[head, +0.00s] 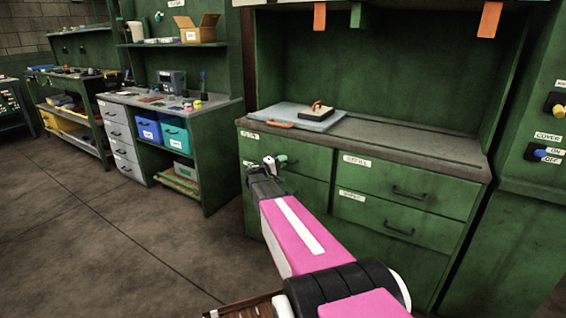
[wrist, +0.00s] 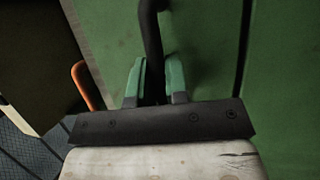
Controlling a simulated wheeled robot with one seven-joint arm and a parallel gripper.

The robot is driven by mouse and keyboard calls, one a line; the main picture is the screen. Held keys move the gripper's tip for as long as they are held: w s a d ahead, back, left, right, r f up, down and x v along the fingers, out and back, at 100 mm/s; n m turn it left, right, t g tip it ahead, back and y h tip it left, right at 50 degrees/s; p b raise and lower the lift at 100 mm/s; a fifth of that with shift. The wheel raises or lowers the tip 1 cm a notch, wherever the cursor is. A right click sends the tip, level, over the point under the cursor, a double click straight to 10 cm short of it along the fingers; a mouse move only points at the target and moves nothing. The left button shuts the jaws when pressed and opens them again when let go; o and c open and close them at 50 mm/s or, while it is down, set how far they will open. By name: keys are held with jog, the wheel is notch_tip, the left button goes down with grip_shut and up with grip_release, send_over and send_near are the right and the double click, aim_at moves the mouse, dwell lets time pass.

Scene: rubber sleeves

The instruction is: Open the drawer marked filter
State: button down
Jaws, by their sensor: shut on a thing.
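The green cabinet has an upper left drawer (head: 306,159) with a small white label (head: 249,135) near its top left, too small to read surely. Its front looks flush with the cabinet in the head view. My gripper (head: 277,163) is at this drawer front, shut on its handle. In the wrist view the dark bar handle (wrist: 151,40) runs between the green fingertips of my gripper (wrist: 156,84). My arm hides part of the drawers below.
To the right are a drawer labelled like "refill" (head: 408,188) and a lower drawer (head: 395,225), both with dark handles. A grey board (head: 290,116) with an orange handle lies on the counter (head: 420,146). Open floor (head: 130,240) lies to the left.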

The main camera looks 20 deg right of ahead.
jog(key=s+a, duration=1.5)
jog(key=a, duration=0.5)
jog(key=shift+s, duration=0.4)
jog(key=shift+a, duration=0.1)
jog(key=c, duration=1.1)
grip_release()
jog(key=v, duration=1)
jog(key=shift+s+a+f, duration=0.1)
jog(key=shift+a, duration=0.25)
